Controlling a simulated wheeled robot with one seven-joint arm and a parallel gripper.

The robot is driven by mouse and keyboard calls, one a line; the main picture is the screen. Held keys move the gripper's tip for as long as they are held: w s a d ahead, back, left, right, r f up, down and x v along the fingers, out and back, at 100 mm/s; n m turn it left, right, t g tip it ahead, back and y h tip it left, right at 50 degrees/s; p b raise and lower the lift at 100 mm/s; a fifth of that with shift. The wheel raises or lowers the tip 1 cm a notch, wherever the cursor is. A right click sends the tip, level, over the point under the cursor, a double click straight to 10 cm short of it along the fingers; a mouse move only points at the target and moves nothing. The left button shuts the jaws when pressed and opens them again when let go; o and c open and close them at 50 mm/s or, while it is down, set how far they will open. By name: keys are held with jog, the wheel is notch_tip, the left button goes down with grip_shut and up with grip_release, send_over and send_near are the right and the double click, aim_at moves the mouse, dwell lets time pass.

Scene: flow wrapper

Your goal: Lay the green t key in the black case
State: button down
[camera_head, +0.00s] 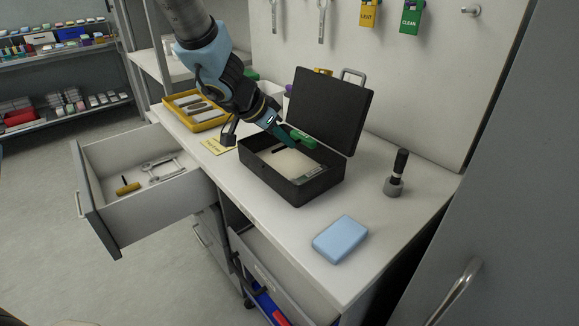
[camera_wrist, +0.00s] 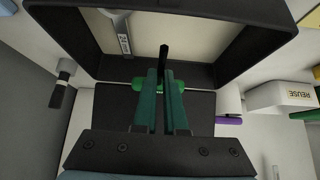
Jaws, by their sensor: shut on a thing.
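The black case (camera_head: 290,188) stands open on the white bench with its lid raised at the back. It has a cream inside and shows at the top of the wrist view (camera_wrist: 62,30). My gripper (camera_head: 288,144) reaches down over the case; its teal fingers (camera_wrist: 163,92) are shut on the green t key (camera_wrist: 141,84). The key's green handle lies crosswise at the fingers and its black shaft points over the cream inside. The key also shows in the head view (camera_head: 302,137). I cannot tell whether it touches the case floor.
A grey tool (camera_wrist: 122,35) with a label lies in the case. A blue box (camera_head: 340,238) and a black-and-grey upright tool (camera_head: 397,174) stand on the bench to the right. A yellow tray (camera_head: 187,118) stands behind left. An open drawer (camera_head: 150,208) juts out left.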

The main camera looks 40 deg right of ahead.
aim_at(293, 166)
jog(key=shift+f+b, duration=1.25)
jog(key=shift+f, duration=1.6)
jog(key=shift+f, duration=0.1)
jog(key=c, duration=1)
grip_release()
jog(key=p+v, duration=0.4)
jog(key=v, duration=0.8)
